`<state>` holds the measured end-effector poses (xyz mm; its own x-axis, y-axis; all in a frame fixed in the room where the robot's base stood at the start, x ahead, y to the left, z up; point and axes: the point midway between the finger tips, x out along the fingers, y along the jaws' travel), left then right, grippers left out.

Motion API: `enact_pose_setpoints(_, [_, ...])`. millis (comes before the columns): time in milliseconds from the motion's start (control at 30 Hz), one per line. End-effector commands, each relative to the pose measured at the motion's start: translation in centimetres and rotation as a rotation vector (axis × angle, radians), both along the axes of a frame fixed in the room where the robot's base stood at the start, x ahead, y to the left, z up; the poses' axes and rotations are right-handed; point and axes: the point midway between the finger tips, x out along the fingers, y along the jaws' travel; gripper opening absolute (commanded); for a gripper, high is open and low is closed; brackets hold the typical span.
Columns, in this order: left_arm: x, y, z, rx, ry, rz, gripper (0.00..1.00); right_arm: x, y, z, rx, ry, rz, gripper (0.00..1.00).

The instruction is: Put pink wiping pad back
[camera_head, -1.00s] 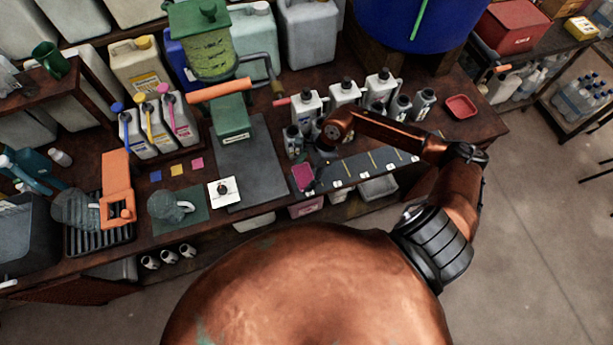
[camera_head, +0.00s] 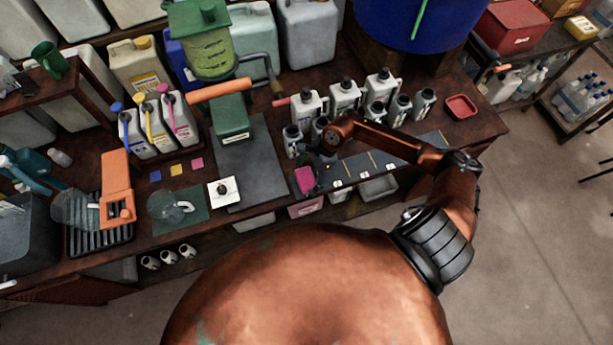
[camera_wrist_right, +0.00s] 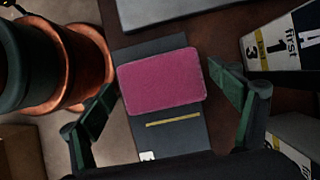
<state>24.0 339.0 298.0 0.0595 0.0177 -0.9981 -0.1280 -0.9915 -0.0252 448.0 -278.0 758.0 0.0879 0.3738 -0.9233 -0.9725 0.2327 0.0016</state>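The pink wiping pad (camera_head: 304,180) is at the left end of a dark strip with yellow lines (camera_head: 350,168), near the bench's front edge. In the right wrist view the pad (camera_wrist_right: 162,82) appears flat over the strip, with a yellow line (camera_wrist_right: 174,122) beside it. My right gripper (camera_head: 317,165) is over the pad, its fingers spread on either side. Narrow gaps show between the fingertips and the pad's edges. The gripper's height above the strip is hard to tell. My left gripper is not in view.
White bottles (camera_head: 345,95) and small grey bottles (camera_head: 400,108) stand behind the strip. A red tray (camera_head: 461,106) lies to the right. A dark grey mat (camera_head: 249,165) and a white card (camera_head: 223,192) lie to the left.

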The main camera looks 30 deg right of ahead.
Motion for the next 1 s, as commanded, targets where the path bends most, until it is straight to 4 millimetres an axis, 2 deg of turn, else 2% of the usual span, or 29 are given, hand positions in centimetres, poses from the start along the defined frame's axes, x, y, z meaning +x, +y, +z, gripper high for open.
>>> enact_pose_setpoints(333, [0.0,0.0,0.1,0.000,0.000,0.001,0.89,0.0,0.0,0.2,0.001,0.000,0.000,0.89])
enact_pose_setpoints(467, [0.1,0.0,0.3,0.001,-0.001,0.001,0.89,0.0,-0.4,1.1,-0.001,-0.002,0.000,0.89])
enact_pose_setpoints(800, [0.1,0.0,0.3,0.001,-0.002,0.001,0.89,-0.7,-3.0,7.4,-0.004,-0.002,0.001,0.89])
enact_pose_setpoints(1000, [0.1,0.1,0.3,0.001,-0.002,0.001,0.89,-0.9,-4.1,10.2,-0.001,-0.002,-0.001,0.89])
